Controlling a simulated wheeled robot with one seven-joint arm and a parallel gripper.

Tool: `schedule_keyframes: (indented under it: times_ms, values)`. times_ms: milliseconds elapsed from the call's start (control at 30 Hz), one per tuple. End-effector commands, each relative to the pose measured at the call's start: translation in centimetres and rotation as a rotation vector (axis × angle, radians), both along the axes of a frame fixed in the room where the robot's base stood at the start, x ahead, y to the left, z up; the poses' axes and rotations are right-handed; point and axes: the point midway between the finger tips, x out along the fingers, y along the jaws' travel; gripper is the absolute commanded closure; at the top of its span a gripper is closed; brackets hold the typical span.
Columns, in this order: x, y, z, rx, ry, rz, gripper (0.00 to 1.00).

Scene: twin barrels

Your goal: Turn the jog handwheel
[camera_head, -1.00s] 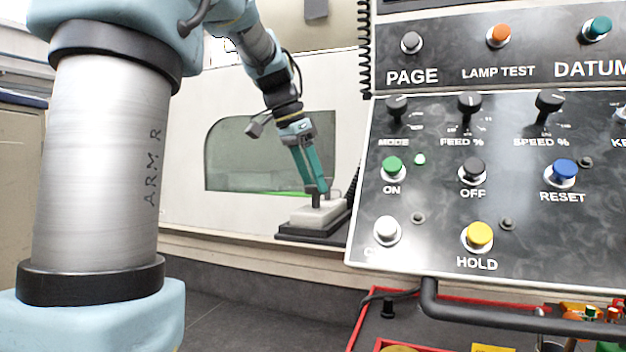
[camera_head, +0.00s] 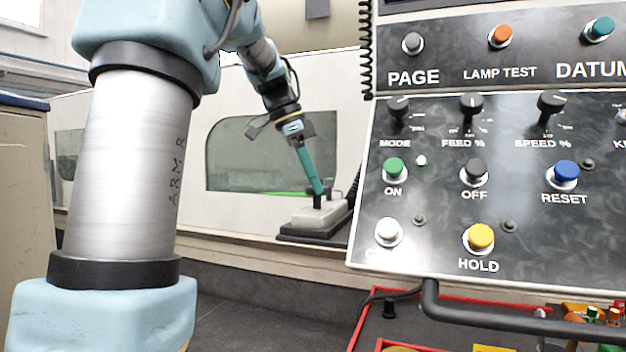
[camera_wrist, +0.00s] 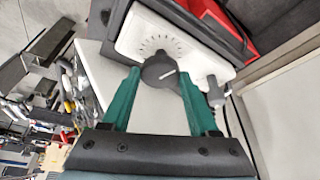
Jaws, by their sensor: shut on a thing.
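The jog handwheel (camera_wrist: 158,73) is a dark round knob with a pale pointer line, on a light grey box with tick marks around it. In the head view the handwheel (camera_head: 317,201) is a small dark shape on top of the light box (camera_head: 316,215), partly hidden by my fingers. My gripper (camera_wrist: 160,78) has teal fingers, one on each side of the knob, shut on it. In the head view my gripper (camera_head: 317,190) reaches down to it at a tilt.
A large control panel (camera_head: 450,215) with labelled buttons and knobs fills the right side of the head view. A black coiled cable (camera_head: 366,50) hangs at its left edge. A red-edged tray (camera_head: 362,322) lies below. A white machine wall with a window (camera_head: 240,160) stands behind.

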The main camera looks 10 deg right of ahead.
Motion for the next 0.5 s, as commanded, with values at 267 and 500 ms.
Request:
schedule_keyframes:
  times_ms: [267,500]
  values:
    - [0.01,0.02,-0.06,0.001,0.000,0.001,0.30]
    - [0.00,0.01,-0.04,0.001,0.001,0.002,0.09]
